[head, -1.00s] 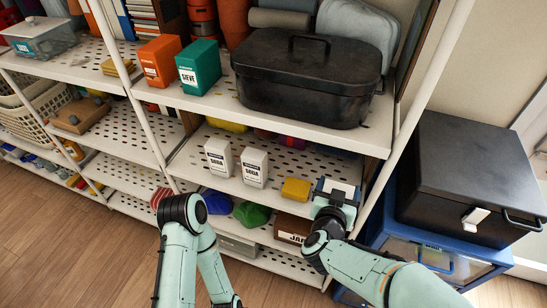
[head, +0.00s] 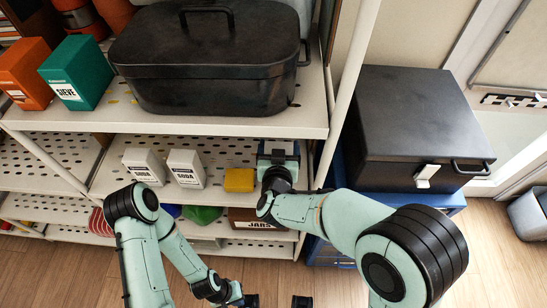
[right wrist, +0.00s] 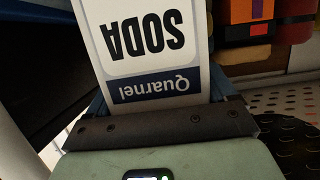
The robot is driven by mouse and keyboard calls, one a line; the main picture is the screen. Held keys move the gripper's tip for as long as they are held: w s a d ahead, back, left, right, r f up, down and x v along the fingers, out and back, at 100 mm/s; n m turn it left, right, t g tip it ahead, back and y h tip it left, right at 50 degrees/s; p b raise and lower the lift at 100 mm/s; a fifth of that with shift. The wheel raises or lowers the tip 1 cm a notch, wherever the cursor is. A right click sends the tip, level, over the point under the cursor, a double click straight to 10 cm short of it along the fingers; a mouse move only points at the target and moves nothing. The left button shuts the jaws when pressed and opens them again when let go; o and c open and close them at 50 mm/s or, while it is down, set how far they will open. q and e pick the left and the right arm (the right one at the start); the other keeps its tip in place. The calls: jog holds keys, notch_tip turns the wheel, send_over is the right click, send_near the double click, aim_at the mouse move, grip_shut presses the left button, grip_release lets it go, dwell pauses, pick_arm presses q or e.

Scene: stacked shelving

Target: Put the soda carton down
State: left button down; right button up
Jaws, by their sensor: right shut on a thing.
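A white soda carton (right wrist: 150,45) with a dark blue band fills the upper middle of the right wrist view, its print upside down. My right gripper (head: 278,158) is shut on it, inside the middle shelf (head: 217,190) at its right end. In the head view the gripper mostly hides the carton, and I cannot tell whether it touches the shelf. Two more soda cartons, one (head: 143,167) left of the other (head: 186,168), stand upright on that shelf. My left gripper (head: 277,301) is at the bottom edge, its fingertips apart, empty and away from the shelf.
A yellow box (head: 239,180) stands between the soda cartons and my right gripper. The upper shelf (head: 230,128) overhangs, bearing a black lidded bin (head: 210,65). A white post (head: 352,80) rises right of the gripper. A black box (head: 415,115) stands beyond it. A jars box (head: 257,219) sits below.

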jog(key=shift+w+f+b, duration=0.1)
jog(key=shift+f+b, duration=0.3)
jog(key=shift+f, duration=2.15)
jog(key=o, duration=1.7)
jog(key=v, duration=1.2)
